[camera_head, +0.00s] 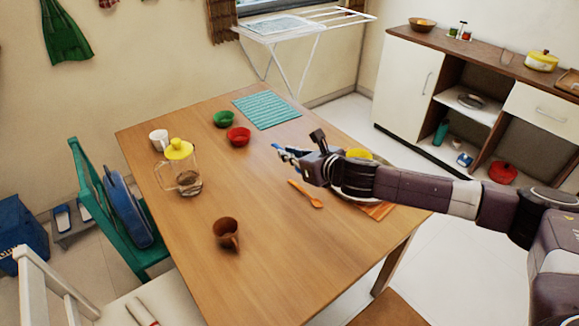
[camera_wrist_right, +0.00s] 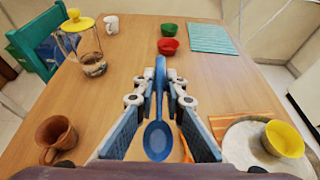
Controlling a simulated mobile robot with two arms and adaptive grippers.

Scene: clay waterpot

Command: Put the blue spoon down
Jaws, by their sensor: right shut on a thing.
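The blue spoon (camera_wrist_right: 158,138) is in my right gripper (camera_wrist_right: 161,88), which is shut on it. In the right wrist view its bowl is toward the bottom of the picture and its handle points away, between the fingers. In the head view my right gripper (camera_head: 284,152) is over the middle of the wooden table (camera_head: 200,270), and only a bit of blue shows at its fingers. I cannot tell how far the spoon is above the table. My left gripper is not in view.
An orange spoon (camera_head: 306,194) lies near my right gripper. A red bowl (camera_head: 238,136), green bowl (camera_head: 222,118) and teal mat (camera_head: 266,110) are farther back. A glass jug (camera_head: 188,182), white mug (camera_head: 159,139) and brown mug (camera_head: 226,232) stand left. A yellow bowl (camera_wrist_right: 284,139) is on a plate (camera_wrist_right: 240,146).

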